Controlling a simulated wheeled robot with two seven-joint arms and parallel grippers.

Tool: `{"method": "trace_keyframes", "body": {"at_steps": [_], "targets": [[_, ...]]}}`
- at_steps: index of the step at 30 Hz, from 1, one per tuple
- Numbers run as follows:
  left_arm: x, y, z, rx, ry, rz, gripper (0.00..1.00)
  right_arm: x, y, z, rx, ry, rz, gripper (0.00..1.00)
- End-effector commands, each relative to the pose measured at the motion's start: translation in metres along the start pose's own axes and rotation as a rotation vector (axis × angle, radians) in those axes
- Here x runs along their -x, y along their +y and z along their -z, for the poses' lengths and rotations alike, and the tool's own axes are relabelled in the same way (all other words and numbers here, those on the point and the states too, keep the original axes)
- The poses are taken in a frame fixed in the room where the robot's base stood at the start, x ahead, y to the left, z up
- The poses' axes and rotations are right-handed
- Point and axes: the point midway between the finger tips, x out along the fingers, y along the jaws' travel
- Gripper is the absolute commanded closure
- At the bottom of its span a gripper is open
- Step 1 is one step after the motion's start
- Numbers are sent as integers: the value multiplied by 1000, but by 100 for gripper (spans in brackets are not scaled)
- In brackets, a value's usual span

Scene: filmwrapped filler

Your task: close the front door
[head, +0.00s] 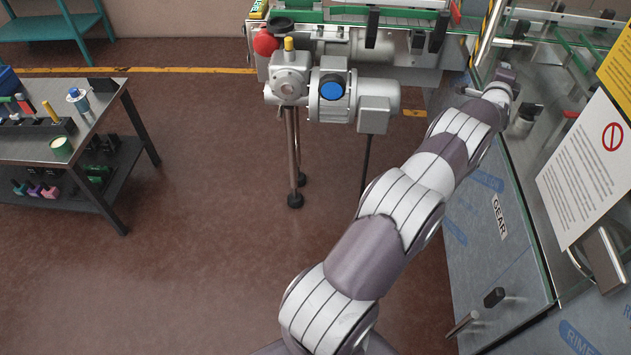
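A glass-fronted machine stands along the right edge. A clear panel bearing a white warning sign (592,165) and a metal handle (604,258) is on its near side, partly cut off by the picture's edge. It looks like the front door, but I cannot tell how far open it stands. My one visible arm, which I take as the right, runs from the bottom middle up to the machine. Its gripper (499,82) is at the machine's upper left, beside the glass and a steel bar (487,35). Its fingers are too small to read. My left gripper is out of view.
A conveyor with a motor (333,92) on legs stands at the back middle. A tool table (100,90) is at left. The brown floor (190,250) between is clear.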

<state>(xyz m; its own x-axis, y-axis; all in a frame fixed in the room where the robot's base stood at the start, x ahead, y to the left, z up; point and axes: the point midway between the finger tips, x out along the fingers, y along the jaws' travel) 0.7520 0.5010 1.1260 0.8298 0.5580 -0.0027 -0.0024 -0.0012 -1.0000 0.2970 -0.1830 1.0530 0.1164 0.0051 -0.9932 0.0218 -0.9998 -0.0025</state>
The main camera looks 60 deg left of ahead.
Motion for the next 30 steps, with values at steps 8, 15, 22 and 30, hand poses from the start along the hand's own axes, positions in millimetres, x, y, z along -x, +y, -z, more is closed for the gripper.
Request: {"method": "trace_keyframes", "body": {"at_steps": [8, 15, 22, 30], "targets": [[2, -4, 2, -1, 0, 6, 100, 1, 0, 0, 0, 0, 0, 23], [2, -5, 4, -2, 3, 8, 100, 1, 0, 0, 0, 0, 0, 23], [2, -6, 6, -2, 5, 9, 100, 1, 0, 0, 0, 0, 0, 23], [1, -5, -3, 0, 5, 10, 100, -4, 0, 0, 0, 0, 0, 23]]}}
